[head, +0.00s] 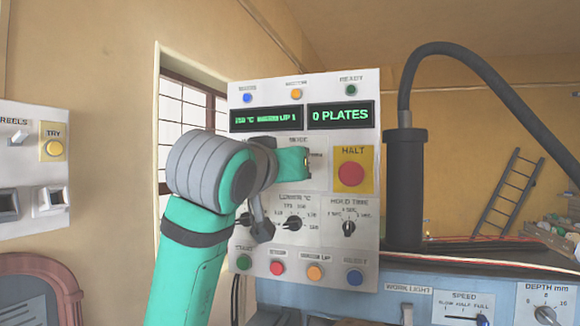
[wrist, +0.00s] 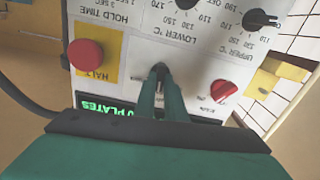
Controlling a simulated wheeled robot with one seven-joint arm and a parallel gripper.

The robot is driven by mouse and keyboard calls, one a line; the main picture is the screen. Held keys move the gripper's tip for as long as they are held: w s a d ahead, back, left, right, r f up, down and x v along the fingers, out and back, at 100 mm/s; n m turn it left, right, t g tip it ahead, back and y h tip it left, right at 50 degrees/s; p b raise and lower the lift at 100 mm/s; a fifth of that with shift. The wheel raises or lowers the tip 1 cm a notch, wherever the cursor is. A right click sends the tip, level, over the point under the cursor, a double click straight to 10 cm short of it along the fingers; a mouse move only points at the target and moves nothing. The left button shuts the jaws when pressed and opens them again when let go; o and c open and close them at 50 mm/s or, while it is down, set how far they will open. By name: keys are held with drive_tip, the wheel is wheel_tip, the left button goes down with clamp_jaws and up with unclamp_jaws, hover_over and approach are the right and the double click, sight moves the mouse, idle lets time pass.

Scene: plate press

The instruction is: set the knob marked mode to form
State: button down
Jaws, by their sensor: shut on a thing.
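The white control panel (head: 366,262) stands in front of me. My gripper (head: 306,160) is at its upper middle, just left of the red HALT button (head: 351,174), under a partly covered label that seems to read MODE. In the wrist view, which shows the panel upside down, the fingers of my gripper (wrist: 160,72) are shut on a small dark knob, the mode knob (wrist: 159,66). My gripper and arm hide this knob in the head view. Its pointer and most of its position markings are hidden, so I cannot tell its setting.
Above are green displays, one reading 0 PLATES (head: 340,115). Below are the LOWER °C knob (head: 293,223) and HOLD TIME knob (head: 348,228), then several coloured buttons. A red knob (wrist: 223,91) is near my fingers in the wrist view. A black post (head: 405,185) stands right.

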drive_tip(key=m, duration=1.2)
drive_tip(key=shift+d, duration=0.1)
idle(0.4)
drive_tip(key=c, duration=1.8)
unclamp_jaws()
drive_tip(key=shift+s, duration=0.15)
drive_tip(key=v, duration=1)
drive_tip(key=shift+s, duration=0.3)
